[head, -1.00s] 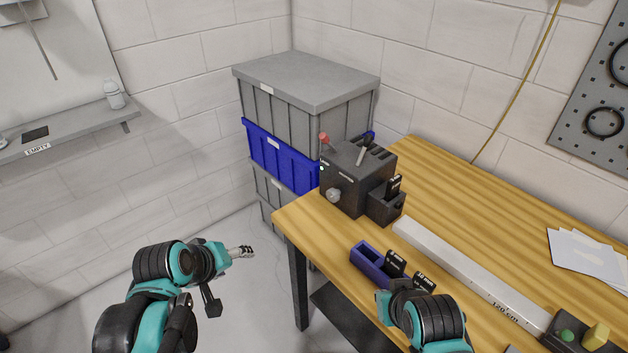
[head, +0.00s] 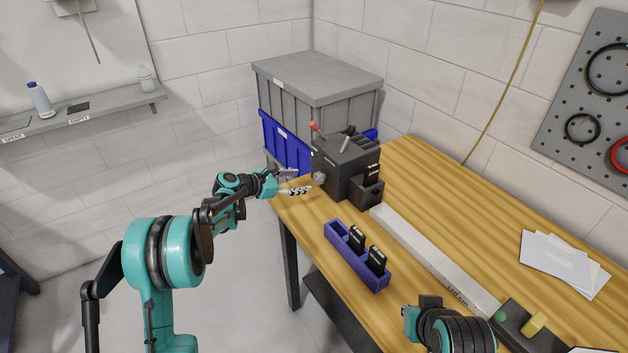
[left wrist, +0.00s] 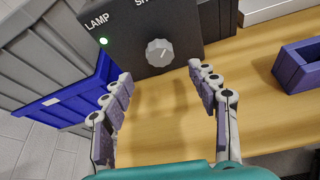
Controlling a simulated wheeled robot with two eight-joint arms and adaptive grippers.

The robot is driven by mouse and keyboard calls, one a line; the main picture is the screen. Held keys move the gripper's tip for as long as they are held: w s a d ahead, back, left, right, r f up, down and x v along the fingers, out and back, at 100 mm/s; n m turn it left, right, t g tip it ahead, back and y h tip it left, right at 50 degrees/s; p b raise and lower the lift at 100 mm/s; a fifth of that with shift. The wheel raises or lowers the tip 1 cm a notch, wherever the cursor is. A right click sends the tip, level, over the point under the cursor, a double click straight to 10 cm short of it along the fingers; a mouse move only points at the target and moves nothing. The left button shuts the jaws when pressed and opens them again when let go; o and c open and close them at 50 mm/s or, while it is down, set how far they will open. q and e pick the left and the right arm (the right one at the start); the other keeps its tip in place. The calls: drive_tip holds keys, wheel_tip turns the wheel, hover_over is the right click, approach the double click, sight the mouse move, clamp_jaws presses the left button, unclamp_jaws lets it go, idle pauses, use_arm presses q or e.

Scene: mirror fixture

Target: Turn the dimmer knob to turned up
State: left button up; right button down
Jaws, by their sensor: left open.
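The dimmer knob is a round grey knob on the front of a dark control box (head: 345,165). In the left wrist view the knob (left wrist: 159,52) shows a light pointer line tilted slightly right of straight up. My left gripper (head: 294,182) is open in front of the box. In the left wrist view its fingertips (left wrist: 160,75) are spread to either side below the knob, apart from it, with nothing between them. Part of my right arm shows at the lower right of the head view; its fingers are not visible.
The box has a red-tipped lever (head: 314,127) on top. A blue holder (head: 374,278) with black pieces and a long pale bar (head: 430,255) lie on the wooden bench (head: 455,200). Stacked bins (head: 318,80) stand behind. The bench just before the knob is clear.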

sight(316, 180)
use_arm(q)
drive_tip(key=b+x, duration=0.2)
drive_tip(key=x, duration=0.5)
drive_tip(key=shift+d+f, duration=0.1)
drive_tip(key=c, duration=1.2)
